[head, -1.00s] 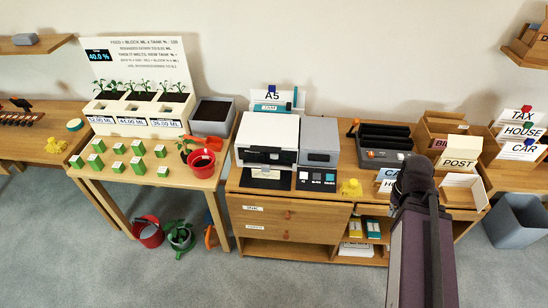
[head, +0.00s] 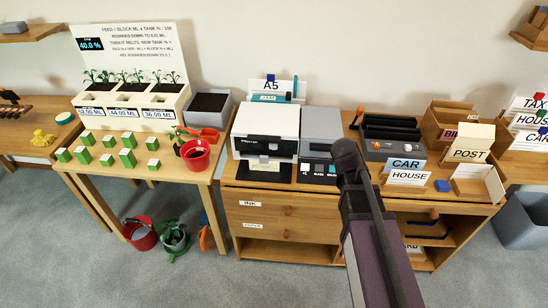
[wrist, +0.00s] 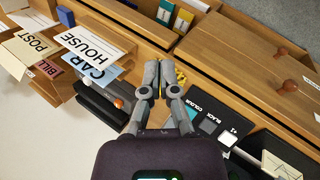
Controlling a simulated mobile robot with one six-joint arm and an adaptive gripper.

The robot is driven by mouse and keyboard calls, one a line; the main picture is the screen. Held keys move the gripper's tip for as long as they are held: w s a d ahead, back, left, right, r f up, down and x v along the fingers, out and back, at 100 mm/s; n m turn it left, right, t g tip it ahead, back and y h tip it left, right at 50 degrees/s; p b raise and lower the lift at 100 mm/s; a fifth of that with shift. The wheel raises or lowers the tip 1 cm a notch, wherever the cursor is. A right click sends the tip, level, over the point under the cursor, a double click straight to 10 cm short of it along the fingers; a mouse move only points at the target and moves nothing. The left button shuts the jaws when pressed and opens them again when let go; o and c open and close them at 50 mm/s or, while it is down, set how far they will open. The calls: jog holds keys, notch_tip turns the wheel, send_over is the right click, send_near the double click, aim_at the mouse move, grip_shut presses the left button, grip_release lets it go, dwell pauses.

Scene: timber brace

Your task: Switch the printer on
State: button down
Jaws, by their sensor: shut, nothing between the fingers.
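The printer (head: 266,128), white with a dark front, stands on the wooden cabinet. Beside it on the right is a grey unit (head: 321,124) with a dark button panel (head: 318,172) in front. I cannot tell which control is the power switch. My gripper (wrist: 159,72) is shut and empty, above the cabinet top beside the panel and apart from it. In the head view my arm hides its fingertips.
A yellow figure (wrist: 181,76) lies just past my fingertips. A dark slotted device (head: 391,135) with an orange knob and the CAR and HOUSE cards (head: 406,178) stand to the right. Cabinet drawers (head: 285,215) are below. The plant table (head: 195,168) is at left.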

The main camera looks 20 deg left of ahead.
aim_at(277, 149)
jog(key=w+a+f+n+t+h+b, duration=0.1)
jog(key=a+f+n+t+b, duration=0.2)
jog(key=a, duration=1.3)
jog(key=w+a+f+n+t+h+b, duration=0.1)
jog(key=a+f+n+t+b, duration=0.2)
jog(key=a+n+t+b, duration=0.4)
jog(key=a+n+b, duration=0.1)
jog(key=a+b, duration=0.5)
jog(key=a, duration=0.3)
jog(key=shift+w+a+n+t+h+b, duration=0.25)
jog(key=shift+w+n+t+h+b, duration=0.05)
jog(key=shift+w+b, duration=0.05)
jog(key=shift+w, duration=0.15)
jog(key=shift+w+a, duration=0.35)
jog(key=shift+w, duration=1)
jog(key=shift+w+a, duration=0.3)
jog(key=shift+w, duration=1.1)
jog(key=shift+w+a, duration=0.35)
jog(key=shift+w, duration=1)
jog(key=shift+w+a, duration=0.2)
jog(key=shift+w, duration=0.6)
jog(key=shift+s, duration=0.15)
jog(key=shift+s+d, duration=0.2)
jog(key=shift+s, duration=0.5)
